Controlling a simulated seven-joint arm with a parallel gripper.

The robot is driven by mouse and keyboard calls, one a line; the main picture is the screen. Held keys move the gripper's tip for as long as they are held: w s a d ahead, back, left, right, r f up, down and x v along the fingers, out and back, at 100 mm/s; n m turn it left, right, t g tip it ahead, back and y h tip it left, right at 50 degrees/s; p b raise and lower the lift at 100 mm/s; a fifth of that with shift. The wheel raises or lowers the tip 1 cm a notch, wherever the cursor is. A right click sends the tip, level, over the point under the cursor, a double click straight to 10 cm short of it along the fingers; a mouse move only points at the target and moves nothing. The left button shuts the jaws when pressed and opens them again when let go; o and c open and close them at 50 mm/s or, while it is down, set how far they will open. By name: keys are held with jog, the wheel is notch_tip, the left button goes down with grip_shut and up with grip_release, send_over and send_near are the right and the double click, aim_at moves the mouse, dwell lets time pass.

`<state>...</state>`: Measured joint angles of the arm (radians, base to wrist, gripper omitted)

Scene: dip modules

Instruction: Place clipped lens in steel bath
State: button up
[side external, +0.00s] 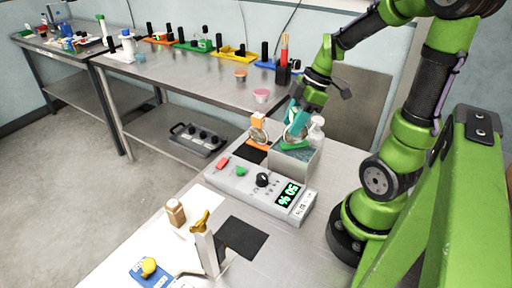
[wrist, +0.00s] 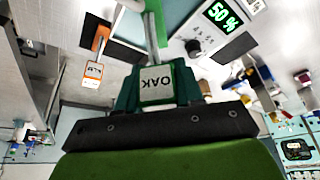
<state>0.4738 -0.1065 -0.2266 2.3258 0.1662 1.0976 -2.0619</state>
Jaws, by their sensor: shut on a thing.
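My gripper (side external: 297,120) is shut on a green tag marked OAK (wrist: 157,84) in the wrist view. A pale metal stem runs from the tag away from my fingers. In the side view my teal fingers point down at the open steel bath (side external: 300,168), with green showing at its mouth. I cannot tell whether the held clip's lower end is above the bath or inside its rim; its lens is not clear. A second clip, orange with a round lens (side external: 258,131), stands left of the bath; its orange tag (wrist: 94,70) shows in the wrist view.
A control box (side external: 245,190) with a knob and a green 50 % display (wrist: 222,15) stands in front of the bath. A clear bottle (side external: 317,131) is close behind it. A gold-topped stand (side external: 207,250) and brown bottle (side external: 176,212) are nearer the front.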

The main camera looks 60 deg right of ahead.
jog(key=shift+f, duration=0.3)
jog(key=o, duration=1)
jog(key=shift+o, duration=0.2)
jog(key=shift+r, duration=0.35)
jog(key=v, duration=1.2)
jog(key=w+a+f+m+t+h, duration=0.1)
jog(key=a+m+t, duration=0.3)
jog(key=a+m, duration=0.9)
jog(key=shift+w+a+f, duration=0.2)
jog(key=shift+w+a, duration=0.25)
jog(key=shift+a, duration=2.1)
